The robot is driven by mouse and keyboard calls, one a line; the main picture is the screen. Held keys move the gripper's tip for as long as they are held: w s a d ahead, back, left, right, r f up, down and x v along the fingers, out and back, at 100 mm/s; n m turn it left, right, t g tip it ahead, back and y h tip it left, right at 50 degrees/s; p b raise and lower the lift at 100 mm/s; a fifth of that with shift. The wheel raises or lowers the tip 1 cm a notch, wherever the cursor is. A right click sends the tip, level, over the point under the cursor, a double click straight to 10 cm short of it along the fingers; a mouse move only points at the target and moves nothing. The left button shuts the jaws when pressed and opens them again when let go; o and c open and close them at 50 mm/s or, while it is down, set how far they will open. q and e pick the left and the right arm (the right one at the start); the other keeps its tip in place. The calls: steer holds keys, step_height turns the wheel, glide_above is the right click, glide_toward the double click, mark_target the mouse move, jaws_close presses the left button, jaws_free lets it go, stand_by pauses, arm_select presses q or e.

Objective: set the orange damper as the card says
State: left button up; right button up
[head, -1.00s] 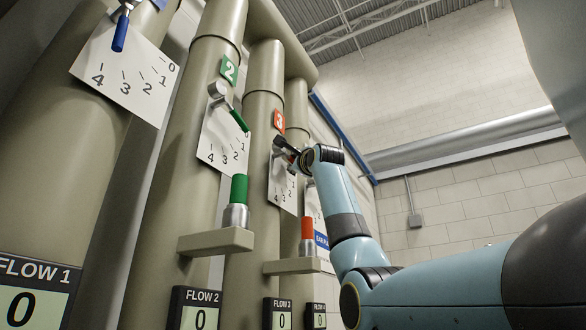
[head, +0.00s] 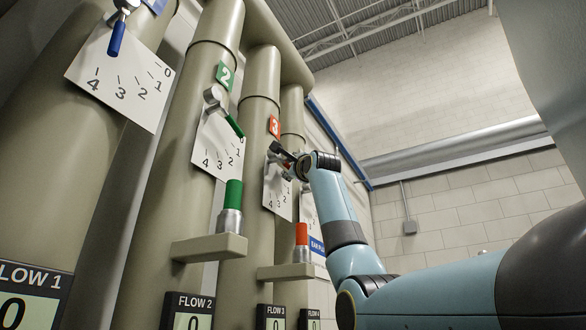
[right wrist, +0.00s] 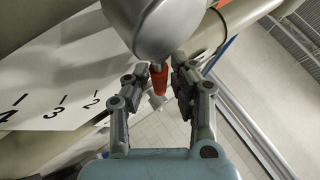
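The orange damper is on the third pipe, under an orange tag marked 3 (head: 274,126), with a white scale plate (head: 271,192) behind it. In the right wrist view its orange handle (right wrist: 158,80) hangs below a grey rounded hub (right wrist: 168,28). My right gripper (head: 288,160) is at this damper and hides most of its handle in the head view. In the right wrist view the fingers of my right gripper (right wrist: 158,92) stand apart on either side of the handle, with small gaps showing. My left gripper is not in view.
A green handle (head: 234,126) and a blue handle (head: 116,39) sit on neighbouring pipes. Brackets (head: 208,247) (head: 285,271) carry a green cylinder (head: 233,194) and an orange cylinder (head: 302,234). The FLOW 3 display (head: 275,324) is partly cut off. Open room lies right of the pipes.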

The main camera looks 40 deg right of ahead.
steer(key=v, duration=1.2)
steer(key=shift+f, duration=0.1)
